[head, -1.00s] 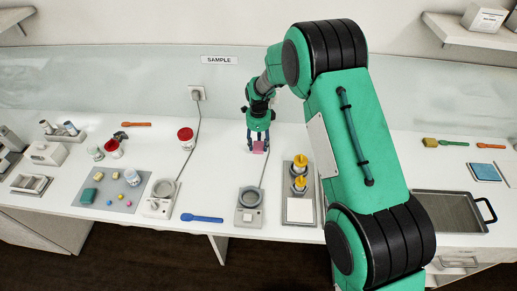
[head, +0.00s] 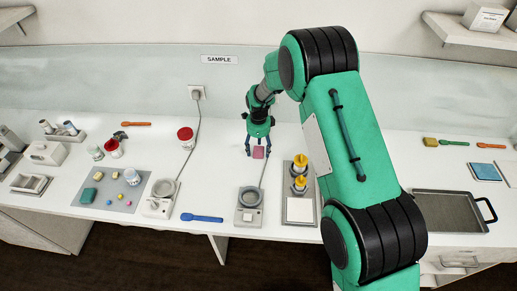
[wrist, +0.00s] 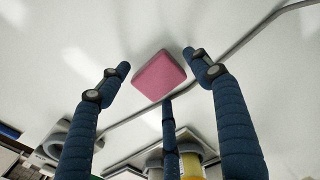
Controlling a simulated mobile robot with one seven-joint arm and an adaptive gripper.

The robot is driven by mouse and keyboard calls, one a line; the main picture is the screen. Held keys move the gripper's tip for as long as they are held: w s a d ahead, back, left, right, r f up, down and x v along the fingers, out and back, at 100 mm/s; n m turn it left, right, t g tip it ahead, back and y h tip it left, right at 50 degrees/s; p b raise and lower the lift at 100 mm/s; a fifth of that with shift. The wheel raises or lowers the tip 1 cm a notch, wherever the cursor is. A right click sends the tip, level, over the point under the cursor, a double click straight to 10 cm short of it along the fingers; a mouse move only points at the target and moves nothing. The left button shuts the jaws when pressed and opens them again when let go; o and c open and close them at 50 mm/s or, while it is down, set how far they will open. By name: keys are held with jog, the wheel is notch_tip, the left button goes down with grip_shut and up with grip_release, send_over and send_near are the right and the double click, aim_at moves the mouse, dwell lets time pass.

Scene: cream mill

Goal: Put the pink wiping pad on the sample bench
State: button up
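The pink wiping pad (head: 259,153) lies flat on the white sample bench (head: 222,165), below the SAMPLE sign (head: 219,60). My gripper (head: 257,150) is just above and around the pad, with its fingers spread. In the wrist view the pink pad (wrist: 159,75) lies between the open fingertips (wrist: 160,80), and there is a clear gap on each side. The gripper holds nothing.
A grey cable (head: 264,172) runs close beside the pad to a small ring-topped device (head: 250,205). A tray with yellow-topped items (head: 299,183) stands to the right.

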aim_at(259, 150)
jog(key=shift+r, duration=0.1)
notch_tip(259, 150, up, 12)
dwell(0.9)
jog(key=shift+s, duration=0.1)
dwell(0.5)
